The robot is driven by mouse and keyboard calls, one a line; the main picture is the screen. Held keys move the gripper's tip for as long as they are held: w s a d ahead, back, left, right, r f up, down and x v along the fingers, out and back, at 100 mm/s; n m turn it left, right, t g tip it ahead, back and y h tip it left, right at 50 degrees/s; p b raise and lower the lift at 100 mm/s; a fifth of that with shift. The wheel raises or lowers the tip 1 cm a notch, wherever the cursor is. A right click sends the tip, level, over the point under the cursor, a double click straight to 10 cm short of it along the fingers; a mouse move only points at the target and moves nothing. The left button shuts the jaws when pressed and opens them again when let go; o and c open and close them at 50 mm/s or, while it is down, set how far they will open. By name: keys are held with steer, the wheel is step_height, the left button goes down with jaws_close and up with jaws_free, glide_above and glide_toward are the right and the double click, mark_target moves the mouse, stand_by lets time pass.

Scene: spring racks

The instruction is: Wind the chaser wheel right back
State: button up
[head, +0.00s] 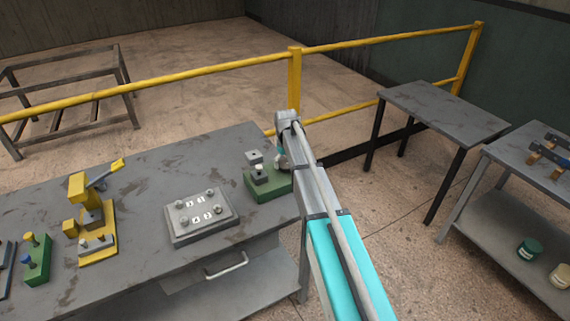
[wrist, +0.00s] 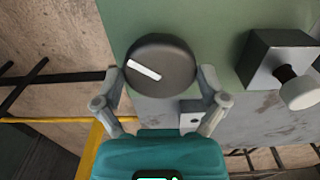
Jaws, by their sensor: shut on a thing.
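The chaser wheel (wrist: 170,56) is a dark grey round disc with a white bar mark, standing over a green base (wrist: 220,30) in the wrist view. The mark slants from upper left to lower right, on the left part of its face. My gripper (wrist: 162,76) has a finger on each side of the wheel and is shut on it. In the head view the green base (head: 262,191) is at the bench's right end, and my arm hides the wheel and most of my gripper.
A dark block with a pale round knob (wrist: 300,92) stands right of the wheel. On the bench (head: 140,190) are a grey panel with several knobs (head: 202,217) and a yellow lever fixture (head: 97,255). A yellow rail (head: 210,74) runs behind; a bare table (head: 445,108) stands right.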

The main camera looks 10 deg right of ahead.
steer(key=shift+w+n, duration=0.15)
steer(key=shift+n, duration=0.65)
steer(key=o, duration=0.8)
steer(key=shift+c, duration=0.2)
